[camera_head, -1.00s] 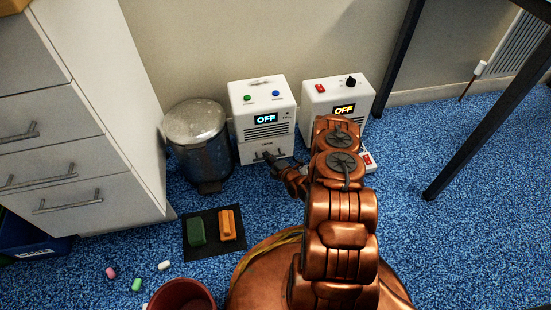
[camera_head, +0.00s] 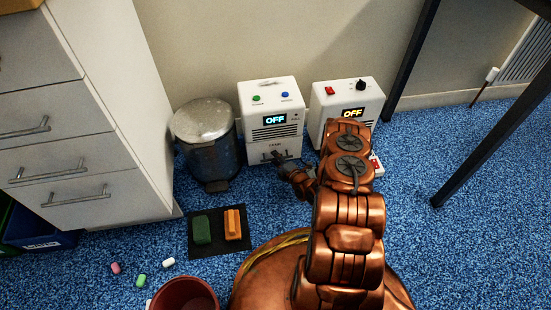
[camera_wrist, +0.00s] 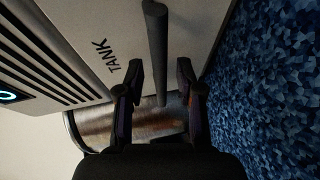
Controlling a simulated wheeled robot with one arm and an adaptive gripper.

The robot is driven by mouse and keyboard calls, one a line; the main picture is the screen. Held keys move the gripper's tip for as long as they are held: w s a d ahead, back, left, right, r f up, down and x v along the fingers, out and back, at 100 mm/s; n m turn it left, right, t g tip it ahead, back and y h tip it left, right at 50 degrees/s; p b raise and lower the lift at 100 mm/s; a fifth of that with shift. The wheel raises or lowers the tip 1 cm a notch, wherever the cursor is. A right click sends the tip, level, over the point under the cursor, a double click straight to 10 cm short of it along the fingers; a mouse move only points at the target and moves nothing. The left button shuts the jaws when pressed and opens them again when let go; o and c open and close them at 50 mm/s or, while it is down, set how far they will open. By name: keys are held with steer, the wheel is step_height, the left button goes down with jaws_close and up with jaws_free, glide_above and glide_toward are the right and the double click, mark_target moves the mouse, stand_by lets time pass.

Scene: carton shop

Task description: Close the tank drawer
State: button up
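The white box with an "OFF" display (camera_head: 275,119) stands on the floor against the wall. Its lower front is the tank drawer (camera_head: 262,148), labelled TANK, with a dark bar handle. The drawer front looks close to flush in the head view; I cannot tell if a small gap is left. In the wrist view the drawer front (camera_wrist: 120,25) and its handle (camera_wrist: 157,40) are close up. My gripper (camera_wrist: 159,72) is open, one finger on each side of the handle, with visible gaps. In the head view my gripper (camera_head: 276,157) is at the drawer handle, partly hiding it.
A metal pedal bin (camera_head: 208,140) stands just left of the box. A second white box (camera_head: 338,100) stands to its right, partly behind my arm. A white drawer cabinet (camera_head: 95,150) is at the left. A dark mat (camera_head: 217,247) with two blocks lies in front.

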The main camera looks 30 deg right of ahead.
steer(key=s+r, duration=0.2)
steer(key=s, duration=0.9)
steer(key=shift+d, duration=0.45)
steer(key=shift+r, duration=0.1)
